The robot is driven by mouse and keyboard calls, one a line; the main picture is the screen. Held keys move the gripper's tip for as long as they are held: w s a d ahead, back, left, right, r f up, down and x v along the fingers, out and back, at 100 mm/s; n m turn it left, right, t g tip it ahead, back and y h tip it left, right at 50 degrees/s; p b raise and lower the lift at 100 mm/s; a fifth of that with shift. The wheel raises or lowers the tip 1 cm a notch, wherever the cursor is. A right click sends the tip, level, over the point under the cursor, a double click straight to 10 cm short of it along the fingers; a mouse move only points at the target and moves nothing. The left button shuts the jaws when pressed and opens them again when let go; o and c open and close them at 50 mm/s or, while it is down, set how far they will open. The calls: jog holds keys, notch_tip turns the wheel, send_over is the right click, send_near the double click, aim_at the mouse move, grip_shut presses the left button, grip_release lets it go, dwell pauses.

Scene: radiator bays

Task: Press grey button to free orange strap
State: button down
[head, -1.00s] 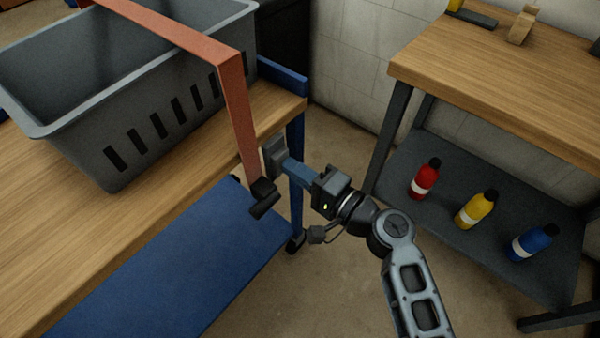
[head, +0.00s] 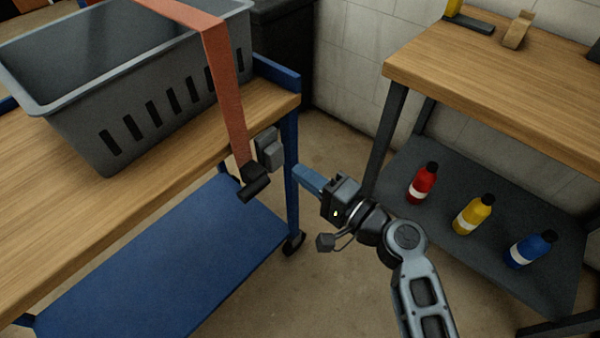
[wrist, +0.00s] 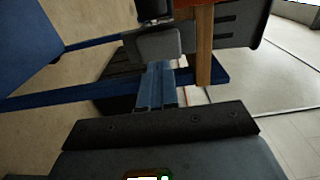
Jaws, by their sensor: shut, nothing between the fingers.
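The orange strap (head: 226,90) runs over the grey crate and hangs down past the cart's tabletop edge. A black end piece (head: 255,182) is at its lower end. The grey button block (head: 269,149) sits at the cart's edge, just right of the strap and above the black piece. Whether the black piece is still fastened cannot be told. My gripper (head: 298,174), with blue fingers, is shut and empty. It is right of and below the grey block, with a gap between them. In the wrist view the fingers (wrist: 157,70) point toward the grey block (wrist: 157,45).
The grey slotted crate (head: 95,125) stands on the wooden cart top (head: 35,210), above a blue lower shelf (head: 160,270). A blue cart leg (head: 291,190) is close to my fingers. At right is a workbench (head: 480,90) with red, yellow and blue bottles below. Floor between is clear.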

jog(key=v, duration=0.9)
jog(key=shift+s+d+f, duration=0.1)
jog(key=shift+d+f, duration=0.05)
dwell(0.8)
jog(key=s+d+h+p, duration=0.2)
jog(key=s+d+h, duration=0.2)
jog(key=s, duration=0.3)
jog(key=s+d+f+n+t+h+p, duration=0.1)
jog(key=s+d+h+p, duration=0.15)
jog(key=s, duration=0.35)
jog(key=s+d+h+p, duration=0.1)
jog(key=s+d+h, duration=0.35)
jog(key=s, duration=0.25)
jog(key=s+d+r+n+t+h+p, duration=0.1)
jog(key=s+d+r+n+p, duration=0.1)
jog(key=s+r, duration=0.4)
jog(key=s+d+r+n+t+h+p, duration=0.1)
jog(key=s+r+n, duration=0.3)
jog(key=r, duration=0.9)
jog(key=s+d+h+p, duration=0.1)
jog(key=s, duration=0.1)
jog(key=shift+s+d+r+n+t+p, duration=0.2)
jog(key=shift+s+r+n+t+p, duration=0.1)
jog(key=shift+s+t, duration=0.1)
